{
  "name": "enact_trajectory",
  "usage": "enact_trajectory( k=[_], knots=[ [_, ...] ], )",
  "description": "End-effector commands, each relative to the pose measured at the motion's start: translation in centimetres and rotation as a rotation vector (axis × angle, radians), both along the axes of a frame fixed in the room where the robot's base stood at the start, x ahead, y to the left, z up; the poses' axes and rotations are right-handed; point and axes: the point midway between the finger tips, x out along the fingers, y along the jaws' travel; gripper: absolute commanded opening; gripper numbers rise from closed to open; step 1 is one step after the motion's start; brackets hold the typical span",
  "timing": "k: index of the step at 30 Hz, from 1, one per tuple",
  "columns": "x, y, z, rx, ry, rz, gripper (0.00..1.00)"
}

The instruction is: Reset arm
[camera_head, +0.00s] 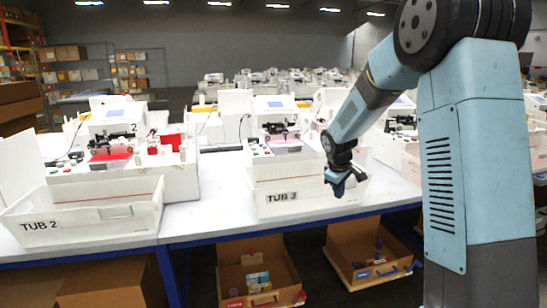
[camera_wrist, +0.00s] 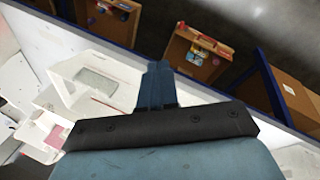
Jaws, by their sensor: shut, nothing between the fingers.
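My gripper appears apart from the tub and the table.
A white tub marked TUB 2 (camera_head: 85,218) stands at the left on the white table (camera_head: 225,215). Plotter machines stand behind the tubs. Open cardboard boxes (camera_head: 231,263) with small items are below the table. Shelving (camera_head: 75,68) stands at the back left.

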Motion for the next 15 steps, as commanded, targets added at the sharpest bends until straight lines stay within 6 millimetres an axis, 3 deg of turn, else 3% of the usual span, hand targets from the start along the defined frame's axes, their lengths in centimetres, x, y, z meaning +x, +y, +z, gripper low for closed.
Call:
enact_trajectory(
  k=[1,6,15],
  knots=[
    [-1.1,-0.3,1.5,0.010,-0.014,-0.026,0.00],
    [-5.0,-0.9,5.6,0.049,-0.050,-0.114,0.00],
    [-12.5,-1.7,11.3,0.126,-0.111,-0.263,0.00]
  ],
)
